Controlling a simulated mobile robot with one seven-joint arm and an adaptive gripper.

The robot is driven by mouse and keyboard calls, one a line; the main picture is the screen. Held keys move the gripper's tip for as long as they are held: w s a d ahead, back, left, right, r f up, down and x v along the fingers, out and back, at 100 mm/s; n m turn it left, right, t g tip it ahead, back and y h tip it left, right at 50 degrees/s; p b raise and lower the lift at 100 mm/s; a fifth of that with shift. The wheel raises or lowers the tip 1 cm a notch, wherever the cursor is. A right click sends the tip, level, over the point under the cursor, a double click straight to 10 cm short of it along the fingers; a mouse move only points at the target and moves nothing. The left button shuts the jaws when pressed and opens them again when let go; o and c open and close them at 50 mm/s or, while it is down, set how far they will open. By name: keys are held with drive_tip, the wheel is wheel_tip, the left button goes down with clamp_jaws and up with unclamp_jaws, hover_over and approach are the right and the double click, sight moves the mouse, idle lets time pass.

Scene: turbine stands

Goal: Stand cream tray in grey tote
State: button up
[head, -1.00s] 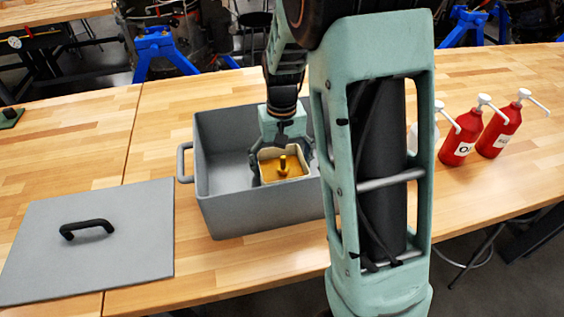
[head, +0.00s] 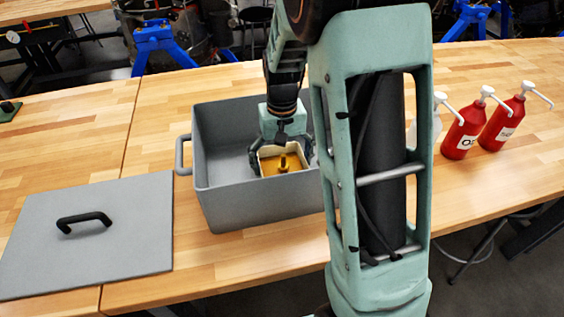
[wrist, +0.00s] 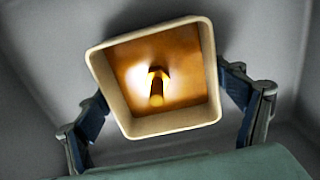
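The grey tote (head: 262,208) stands open on the wooden bench, with a handle at its left end. The cream tray (head: 300,166) is inside the tote's opening, towards its right part, with an orange-brown inside and a peg in the middle. My gripper (head: 283,156) reaches down into the tote with a finger on either side of the tray. In the wrist view the tray (wrist: 172,127) sits tilted between the blue finger pads, which appear to press its sides. Whether the tray's underside touches the tote floor is hidden.
A grey lid (head: 110,250) with a black handle lies flat left of the tote. Two red pump bottles (head: 463,134) and a partly hidden white one stand to the right, behind my arm. The bench between tote and lid is narrow.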

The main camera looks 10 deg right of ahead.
drive_tip(key=shift+o, duration=1.1)
drive_tip(key=shift+r, duration=0.15)
drive_tip(key=shift+r+p, duration=2.6)
drive_tip(key=shift+r, duration=0.75)
